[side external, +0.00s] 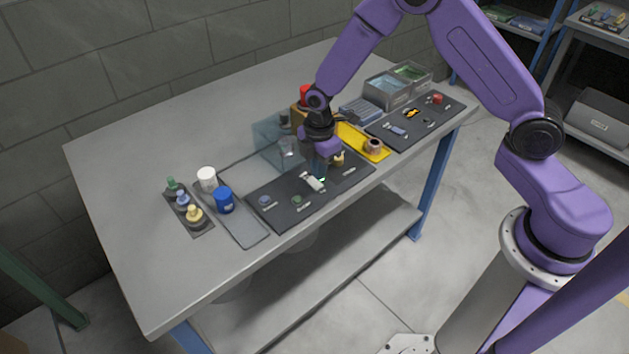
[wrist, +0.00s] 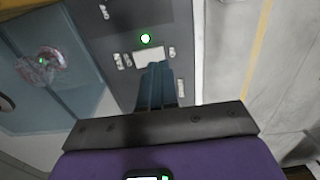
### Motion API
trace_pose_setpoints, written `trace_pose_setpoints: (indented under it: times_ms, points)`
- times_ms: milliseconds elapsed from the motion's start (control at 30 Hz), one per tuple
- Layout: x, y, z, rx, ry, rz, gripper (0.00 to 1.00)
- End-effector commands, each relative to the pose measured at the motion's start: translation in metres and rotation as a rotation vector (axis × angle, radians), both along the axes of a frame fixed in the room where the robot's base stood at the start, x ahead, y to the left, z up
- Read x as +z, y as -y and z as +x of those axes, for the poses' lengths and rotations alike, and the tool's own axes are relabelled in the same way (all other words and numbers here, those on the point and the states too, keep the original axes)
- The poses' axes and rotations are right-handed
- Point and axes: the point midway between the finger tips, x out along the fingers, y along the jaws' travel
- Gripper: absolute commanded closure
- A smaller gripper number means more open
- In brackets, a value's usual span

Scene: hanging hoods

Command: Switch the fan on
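A dark control panel (side external: 275,205) lies along the front of the bench. A white rectangular switch plate (side external: 314,184) sits on it, and it also shows in the wrist view (wrist: 149,57). A bright green light (wrist: 145,38) glows just beyond the plate. My gripper (side external: 320,177) points down over the panel. In the wrist view its blue fingers (wrist: 160,68) are together with nothing visible between them. Their tips overlap the near edge of the white plate; I cannot tell whether they touch it.
A clear hood (side external: 268,143) stands behind the panel, with a blurred round thing (wrist: 40,68) in it. White (side external: 207,179) and blue (side external: 224,200) jars stand at left. A yellow tray (side external: 352,137), a second dark panel (side external: 440,115) and grey bins (side external: 385,96) are at right.

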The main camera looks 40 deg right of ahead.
Motion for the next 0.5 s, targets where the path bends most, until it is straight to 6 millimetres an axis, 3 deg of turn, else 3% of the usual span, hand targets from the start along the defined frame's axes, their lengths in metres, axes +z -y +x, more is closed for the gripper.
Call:
trace_pose_setpoints:
  times_ms: [500]
  points:
    - [0.035,0.000,0.000,0.000,0.000,0.000,1.00]
